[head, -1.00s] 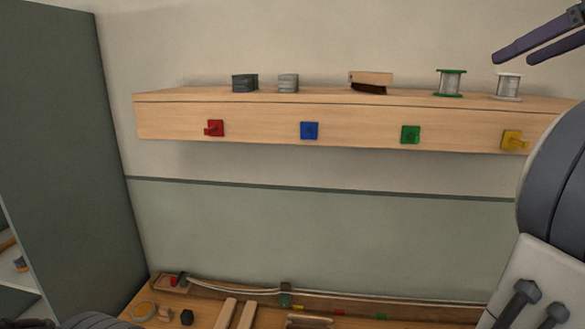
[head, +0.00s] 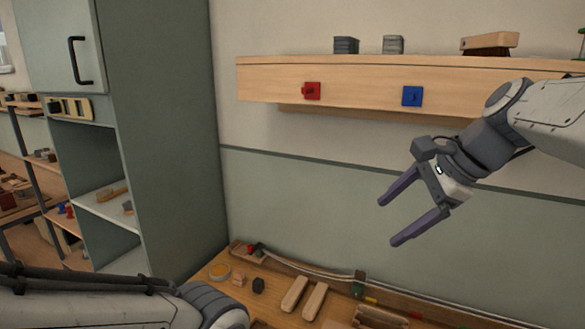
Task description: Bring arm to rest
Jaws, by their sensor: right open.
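My right gripper (head: 400,214) hangs in the air in front of the green-grey wall panel, below the wooden wall shelf (head: 285,80) and above the workbench (head: 222,266). Its two purple fingers are apart with nothing between them. They point down and to the left. My left arm shows at the bottom left, reaching in from the left edge. Its gripper is out of view.
Wooden pieces (head: 295,293) lie on the bench. A cabinet (head: 170,130) stands at left.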

